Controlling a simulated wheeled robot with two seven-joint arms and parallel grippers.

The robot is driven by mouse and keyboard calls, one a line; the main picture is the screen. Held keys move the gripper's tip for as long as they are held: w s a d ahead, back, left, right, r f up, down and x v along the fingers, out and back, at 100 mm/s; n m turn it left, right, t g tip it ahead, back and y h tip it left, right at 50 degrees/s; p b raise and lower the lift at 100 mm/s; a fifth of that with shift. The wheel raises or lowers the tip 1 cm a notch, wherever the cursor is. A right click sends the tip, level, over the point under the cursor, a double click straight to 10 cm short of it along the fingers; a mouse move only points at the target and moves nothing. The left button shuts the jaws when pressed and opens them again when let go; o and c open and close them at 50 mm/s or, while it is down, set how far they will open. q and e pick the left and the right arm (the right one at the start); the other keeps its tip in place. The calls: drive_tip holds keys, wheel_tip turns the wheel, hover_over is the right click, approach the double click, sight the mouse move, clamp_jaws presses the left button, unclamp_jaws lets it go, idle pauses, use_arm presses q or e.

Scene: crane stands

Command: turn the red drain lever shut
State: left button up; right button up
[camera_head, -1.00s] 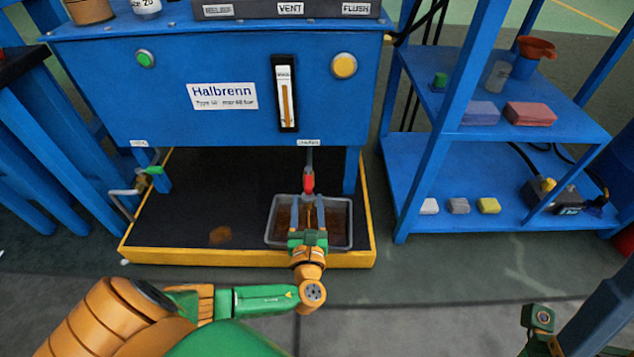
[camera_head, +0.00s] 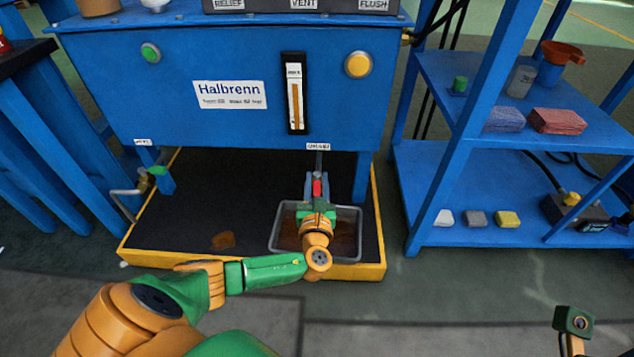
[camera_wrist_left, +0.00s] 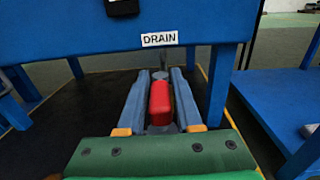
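The red drain lever (camera_head: 317,188) hangs under the blue Halbrenn tank (camera_head: 230,120), below a small label. In the left wrist view the lever (camera_wrist_left: 160,103) points toward me, below the DRAIN label (camera_wrist_left: 159,39). My left gripper (camera_head: 317,180) reaches in over the grey tray (camera_head: 355,212). In the wrist view its two blue-grey fingers (camera_wrist_left: 161,80) stand on either side of the lever, with narrow gaps visible, so it is open around the lever. My right arm shows only partly at the lower right (camera_head: 573,325); its fingers are not visible.
The grey tray holds brown liquid and sits in a yellow-edged black drip pan (camera_head: 200,215). A blue tank leg (camera_head: 362,175) stands close to the right of my left gripper. A blue shelf (camera_head: 470,190) is further right. A green-handled valve (camera_head: 157,171) is at the left.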

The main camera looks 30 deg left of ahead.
use_arm(q)
clamp_jaws()
idle(1.1)
